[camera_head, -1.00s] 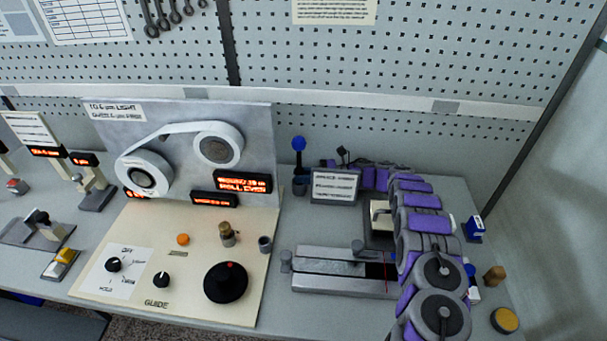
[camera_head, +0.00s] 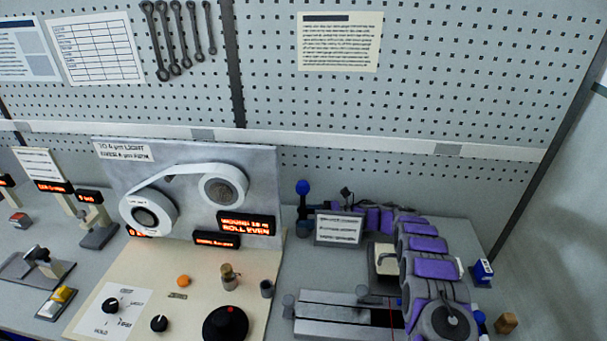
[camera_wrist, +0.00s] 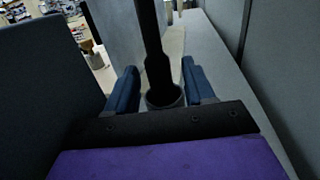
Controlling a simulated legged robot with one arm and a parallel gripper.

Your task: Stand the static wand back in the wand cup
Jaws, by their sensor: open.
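The static wand (camera_head: 303,188) has a blue knob on top and a dark shaft. It stands upright in the wand cup (camera_head: 304,229), left of the small white sign, in the head view. In the wrist view the dark wand (camera_wrist: 158,70) runs down into the round cup (camera_wrist: 178,99), its lower end inside the rim. My gripper (camera_wrist: 160,82) is open, with one blue finger on each side of the wand and visible gaps to both. In the head view my gripper is largely hidden behind the sign.
The white sign (camera_head: 338,228) stands close in front of my arm. The winder panel (camera_head: 262,170) rises left of the cup. A grey slide fixture (camera_head: 330,310) lies in front. The pegboard (camera_head: 400,100) closes off the back. A blue box (camera_head: 482,271) stands at right.

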